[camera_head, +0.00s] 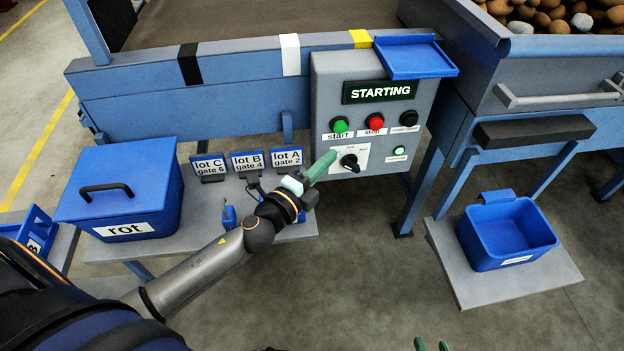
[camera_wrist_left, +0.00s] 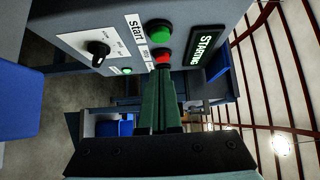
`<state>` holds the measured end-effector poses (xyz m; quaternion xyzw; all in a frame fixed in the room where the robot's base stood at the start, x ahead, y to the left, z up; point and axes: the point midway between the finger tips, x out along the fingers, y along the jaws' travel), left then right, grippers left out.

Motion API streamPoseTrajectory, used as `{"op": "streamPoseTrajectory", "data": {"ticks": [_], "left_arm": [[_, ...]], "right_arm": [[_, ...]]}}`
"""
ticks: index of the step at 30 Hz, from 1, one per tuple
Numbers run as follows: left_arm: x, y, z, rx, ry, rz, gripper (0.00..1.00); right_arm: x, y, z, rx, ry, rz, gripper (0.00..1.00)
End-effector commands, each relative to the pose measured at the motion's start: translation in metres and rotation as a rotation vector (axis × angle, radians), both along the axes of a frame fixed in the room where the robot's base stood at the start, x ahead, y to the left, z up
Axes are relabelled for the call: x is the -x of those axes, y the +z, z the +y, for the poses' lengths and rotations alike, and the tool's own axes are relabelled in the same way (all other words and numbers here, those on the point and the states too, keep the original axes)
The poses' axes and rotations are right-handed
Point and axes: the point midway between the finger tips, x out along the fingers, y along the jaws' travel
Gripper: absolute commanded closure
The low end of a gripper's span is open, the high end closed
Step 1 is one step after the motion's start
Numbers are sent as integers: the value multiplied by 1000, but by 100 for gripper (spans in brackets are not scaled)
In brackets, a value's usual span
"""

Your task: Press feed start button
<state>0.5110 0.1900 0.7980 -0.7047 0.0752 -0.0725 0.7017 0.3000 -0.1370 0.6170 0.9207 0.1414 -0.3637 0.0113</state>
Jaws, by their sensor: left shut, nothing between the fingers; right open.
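The green start button (camera_head: 340,125) sits at the upper left of the grey control box (camera_head: 325,80), above its "start" label. It also shows in the left wrist view (camera_wrist_left: 158,32). The display (camera_head: 380,91) above it reads "STARTING". The red stop button (camera_head: 375,121) is to its right. My left gripper (camera_head: 331,157) is shut and empty, its green fingertips just below the start button in the head view, apart from it. In the left wrist view its fingers (camera_wrist_left: 168,90) overlap the lower edge of the red button. My right gripper (camera_head: 432,345) is open at the bottom edge, mostly cut off.
A black selector knob (camera_head: 350,161), a black button (camera_head: 409,118) and a lit green button (camera_head: 399,152) share the box. A blue tray (camera_head: 415,57) sits on its top. A lidded blue rot bin (camera_head: 125,195) stands left; a blue bin (camera_head: 507,233) stands right.

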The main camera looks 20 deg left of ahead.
Motion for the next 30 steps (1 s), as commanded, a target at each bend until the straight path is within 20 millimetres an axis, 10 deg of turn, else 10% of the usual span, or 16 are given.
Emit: {"op": "streamPoseTrajectory", "data": {"ticks": [12,30], "left_arm": [[50,-1,9,0,-2,0,100],[53,0,10,0,-2,-1,100]], "right_arm": [[-2,-4,0,0,0,-5,49],[-2,-3,-1,0,-3,-7,49]]}}
